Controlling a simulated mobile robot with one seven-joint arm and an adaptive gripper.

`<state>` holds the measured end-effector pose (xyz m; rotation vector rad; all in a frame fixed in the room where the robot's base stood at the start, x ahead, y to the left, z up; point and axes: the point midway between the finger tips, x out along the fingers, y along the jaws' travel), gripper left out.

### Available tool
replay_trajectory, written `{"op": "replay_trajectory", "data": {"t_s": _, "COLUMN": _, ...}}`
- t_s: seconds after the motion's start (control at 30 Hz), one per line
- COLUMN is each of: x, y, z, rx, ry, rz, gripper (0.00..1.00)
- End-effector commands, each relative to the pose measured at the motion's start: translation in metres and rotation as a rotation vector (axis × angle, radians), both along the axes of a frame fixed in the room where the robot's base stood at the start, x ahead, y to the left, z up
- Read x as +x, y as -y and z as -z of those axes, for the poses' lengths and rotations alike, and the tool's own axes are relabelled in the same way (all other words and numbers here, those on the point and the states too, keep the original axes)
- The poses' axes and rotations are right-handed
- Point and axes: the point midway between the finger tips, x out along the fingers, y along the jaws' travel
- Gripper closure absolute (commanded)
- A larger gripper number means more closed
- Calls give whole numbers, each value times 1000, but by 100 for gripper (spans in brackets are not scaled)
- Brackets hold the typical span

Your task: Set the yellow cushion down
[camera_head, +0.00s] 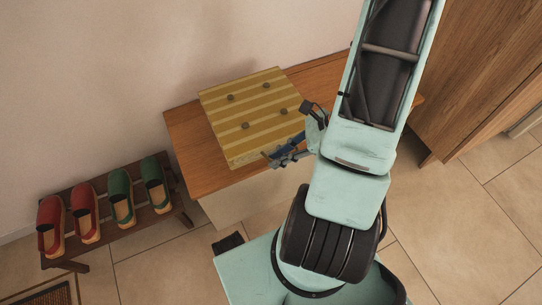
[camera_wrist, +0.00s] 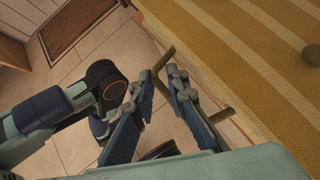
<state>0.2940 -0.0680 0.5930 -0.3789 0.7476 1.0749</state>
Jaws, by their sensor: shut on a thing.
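The yellow cushion (camera_head: 250,112) is square, striped in two yellows, with several dark buttons. In the head view it lies flat over the top of the wooden bench (camera_head: 187,150); whether it rests fully on it I cannot tell. My gripper (camera_head: 284,156) is at the cushion's near right edge. In the wrist view the cushion (camera_wrist: 245,60) fills the upper right, and my gripper's blue fingers (camera_wrist: 170,80) close at its edge around a thin brown strip, seemingly a cushion tie. The exact contact is partly hidden by the fingers.
A low dark rack (camera_head: 75,258) with red and green slippers stands left of the bench. A tall wooden cabinet (camera_head: 475,70) stands to the right. The wall is close behind the bench. Tiled floor (camera_head: 150,275) is open in front.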

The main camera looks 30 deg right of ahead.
Motion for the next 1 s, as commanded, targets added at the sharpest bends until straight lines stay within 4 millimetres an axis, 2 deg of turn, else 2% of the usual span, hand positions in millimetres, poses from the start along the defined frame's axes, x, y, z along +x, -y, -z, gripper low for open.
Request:
{"op": "replay_trajectory", "data": {"t_s": 0.07, "x": 21, "y": 4, "z": 12, "rx": 1, "ry": 3, "rz": -5, "gripper": 100}}
{"op": "replay_trajectory", "data": {"t_s": 0.2, "x": 40, "y": 9, "z": 40, "rx": 1, "ry": 1, "rz": -3, "gripper": 100}}
{"op": "replay_trajectory", "data": {"t_s": 0.3, "x": 51, "y": 11, "z": 51, "rx": 2, "ry": 2, "rz": -1, "gripper": 100}}
{"op": "replay_trajectory", "data": {"t_s": 0.57, "x": 62, "y": 14, "z": 65, "rx": 2, "ry": 2, "rz": -2, "gripper": 100}}
{"op": "replay_trajectory", "data": {"t_s": 0.7, "x": 65, "y": 14, "z": 88, "rx": 4, "ry": -1, "rz": 2, "gripper": 100}}
{"op": "replay_trajectory", "data": {"t_s": 0.8, "x": 65, "y": 14, "z": 98, "rx": 3, "ry": 1, "rz": 1, "gripper": 100}}
{"op": "replay_trajectory", "data": {"t_s": 1.0, "x": 65, "y": 15, "z": 97, "rx": 1, "ry": 0, "rz": 1, "gripper": 100}}
